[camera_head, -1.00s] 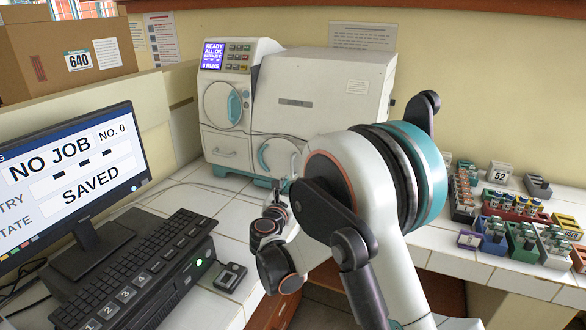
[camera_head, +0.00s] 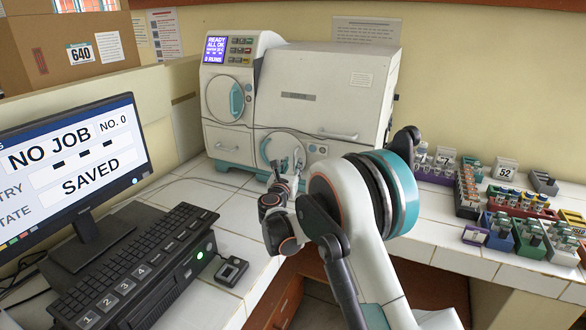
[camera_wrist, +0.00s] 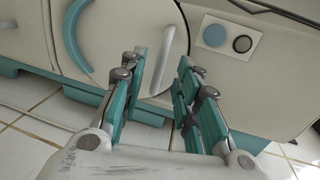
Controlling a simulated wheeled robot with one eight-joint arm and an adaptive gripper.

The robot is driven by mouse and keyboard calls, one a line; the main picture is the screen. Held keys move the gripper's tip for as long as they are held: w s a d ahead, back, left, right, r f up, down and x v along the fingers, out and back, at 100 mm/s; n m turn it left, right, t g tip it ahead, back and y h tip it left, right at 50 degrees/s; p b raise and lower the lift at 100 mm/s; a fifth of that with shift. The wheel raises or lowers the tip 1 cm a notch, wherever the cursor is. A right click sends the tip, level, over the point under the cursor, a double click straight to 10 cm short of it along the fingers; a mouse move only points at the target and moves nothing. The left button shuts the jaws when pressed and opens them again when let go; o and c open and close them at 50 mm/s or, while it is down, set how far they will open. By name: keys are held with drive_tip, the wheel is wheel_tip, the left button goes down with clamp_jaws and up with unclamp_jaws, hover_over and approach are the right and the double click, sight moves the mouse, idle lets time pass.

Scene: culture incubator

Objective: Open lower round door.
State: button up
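The lower round door (camera_head: 281,148) is a pale disc low on the front of the white incubator (camera_head: 318,85). It looks closed. It also fills the upper left of the wrist view (camera_wrist: 118,35), with a teal curved strip (camera_wrist: 72,38) on its left side and a pale upright bar handle (camera_wrist: 164,62) near its right edge. My gripper (camera_wrist: 162,78) is open, its teal-padded fingers on either side of the bar's lower part in the picture. I cannot tell whether they touch it. In the head view my gripper (camera_head: 285,178) is just in front of the door, partly covering it.
An upper round door (camera_head: 225,99) with a teal handle sits above left. A drawer handle (camera_head: 338,136) and a thin cable cross the front nearby. A monitor (camera_head: 75,165) and keyboard (camera_head: 135,270) stand left; tube racks (camera_head: 515,205) stand right. Tiled counter before the incubator is mostly clear.

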drive_tip(key=shift+w+d, duration=0.15)
drive_tip(key=shift+w, duration=0.9)
clamp_jaws()
